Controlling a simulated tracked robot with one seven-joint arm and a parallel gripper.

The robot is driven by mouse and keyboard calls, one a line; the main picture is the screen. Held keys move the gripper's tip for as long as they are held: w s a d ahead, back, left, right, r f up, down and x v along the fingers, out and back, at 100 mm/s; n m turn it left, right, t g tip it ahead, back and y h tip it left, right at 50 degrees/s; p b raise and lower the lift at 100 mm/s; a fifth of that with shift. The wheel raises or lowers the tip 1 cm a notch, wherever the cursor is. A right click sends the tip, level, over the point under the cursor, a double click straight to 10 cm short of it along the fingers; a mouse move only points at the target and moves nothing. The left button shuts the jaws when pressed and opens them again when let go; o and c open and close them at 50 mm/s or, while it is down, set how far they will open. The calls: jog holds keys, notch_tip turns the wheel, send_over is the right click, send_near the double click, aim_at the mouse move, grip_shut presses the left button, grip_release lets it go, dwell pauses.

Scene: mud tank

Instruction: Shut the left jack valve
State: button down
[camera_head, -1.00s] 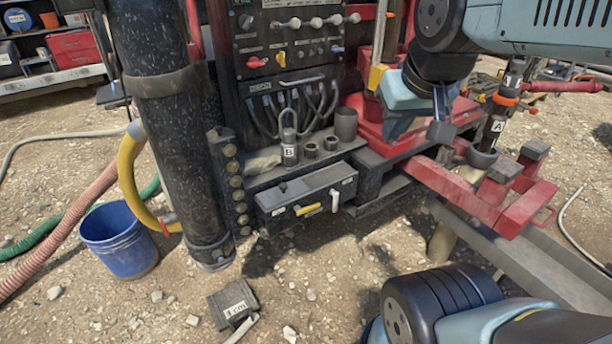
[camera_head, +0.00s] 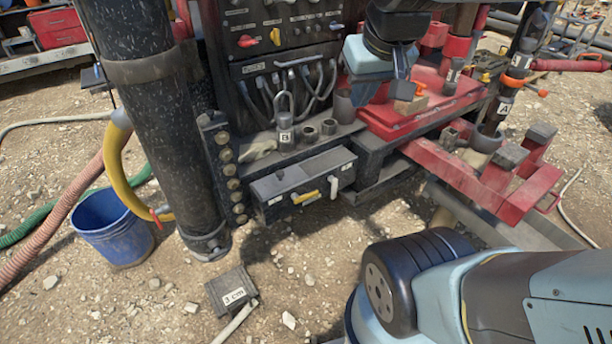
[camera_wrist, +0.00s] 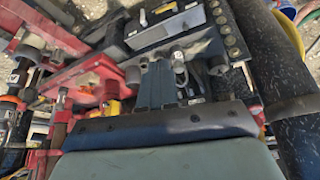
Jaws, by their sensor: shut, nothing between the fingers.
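A low grey valve box (camera_head: 290,181) hangs below the black control panel. It carries a yellow handle (camera_head: 305,197) lying nearly level at left and a white handle (camera_head: 333,187) hanging upright at right. I cannot read any label that tells which one is the left jack valve. The box also shows at the top of the wrist view (camera_wrist: 165,30). My gripper (camera_head: 402,92) is shut and empty above the red deck, right of and above the box, touching neither handle. In the wrist view my gripper (camera_wrist: 155,80) points toward the box, with a gap between.
A padlock-shaped weight marked B (camera_head: 285,130) and small cups stand on the ledge above the box. A thick black column (camera_head: 150,120) and blue bucket (camera_head: 112,228) are at left. Red beams (camera_head: 480,185) jut out at right.

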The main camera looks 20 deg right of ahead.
jog(key=w+f+n+g, duration=0.15)
jog(key=w+f, duration=0.35)
jog(key=w, duration=0.5)
jog(key=n+g+y, duration=0.1)
jog(key=n+g, duration=0.1)
jog(key=g, duration=0.2)
send_over(311, 193)
jog(key=d, duration=0.2)
notch_tip(311, 193, down, 28)
jog(key=shift+w+r, duration=0.15)
jog(key=shift+w, duration=0.25)
jog(key=f, duration=0.4)
jog(key=a+f, duration=0.1)
jog(key=f, duration=0.9)
jog(key=shift+s+a, duration=0.25)
jog(key=shift+a, duration=0.05)
